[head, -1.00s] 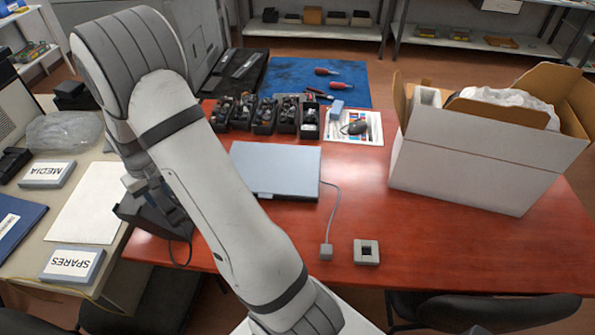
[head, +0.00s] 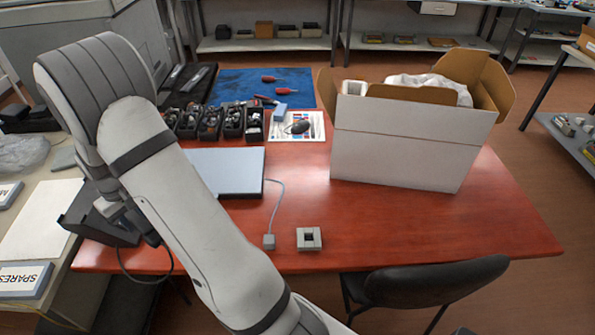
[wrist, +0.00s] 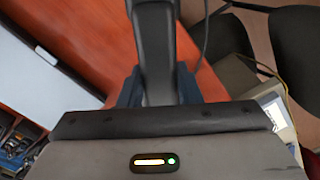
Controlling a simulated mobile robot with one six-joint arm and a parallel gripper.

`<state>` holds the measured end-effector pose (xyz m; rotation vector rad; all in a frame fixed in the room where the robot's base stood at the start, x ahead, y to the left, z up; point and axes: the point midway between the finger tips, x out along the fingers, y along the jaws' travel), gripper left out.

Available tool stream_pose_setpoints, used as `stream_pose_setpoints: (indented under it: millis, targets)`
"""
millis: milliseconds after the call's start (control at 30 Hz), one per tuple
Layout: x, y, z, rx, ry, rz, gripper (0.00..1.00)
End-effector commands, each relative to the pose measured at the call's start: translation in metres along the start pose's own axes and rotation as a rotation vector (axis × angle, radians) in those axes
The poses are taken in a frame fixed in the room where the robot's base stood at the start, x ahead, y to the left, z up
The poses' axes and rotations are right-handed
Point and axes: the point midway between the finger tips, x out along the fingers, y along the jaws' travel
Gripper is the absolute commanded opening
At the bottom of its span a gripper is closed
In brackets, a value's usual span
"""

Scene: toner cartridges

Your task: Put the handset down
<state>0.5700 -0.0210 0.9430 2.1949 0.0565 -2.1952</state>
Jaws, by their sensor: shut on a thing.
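The handset (wrist: 153,45) is a long dark bar that runs up from between the fingers in the wrist view. My gripper (wrist: 158,88) is shut on it, with a blue-grey finger on each side. Below the handset in that view lie the red table's edge and darker floor; I cannot tell the height between them. In the head view a dark shape (head: 95,222) shows at my arm's end, above the table's left end, with a thin black cord looping down. My arm partly hides it, so handset and gripper are hard to tell apart there.
A grey square piece (head: 309,239) and a white open box (head: 405,150) stand further right. The red table (head: 400,230) is clear in front of the box.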

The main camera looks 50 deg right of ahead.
Motion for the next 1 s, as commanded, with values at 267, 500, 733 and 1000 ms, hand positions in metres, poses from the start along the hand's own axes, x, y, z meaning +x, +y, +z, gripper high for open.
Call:
stream_pose_setpoints:
  millis: [267, 500, 733, 1000]
  targets:
    - [0.045, 0.056, -0.009, -0.251, 0.003, 0.001, 0.04]
    - [0.062, 0.102, -0.007, -0.471, 0.003, 0.001, 0.04]
    - [0.064, 0.124, -0.004, -0.588, 0.001, 0.000, 0.04]
    - [0.063, 0.127, -0.003, -0.609, -0.001, -0.001, 0.04]
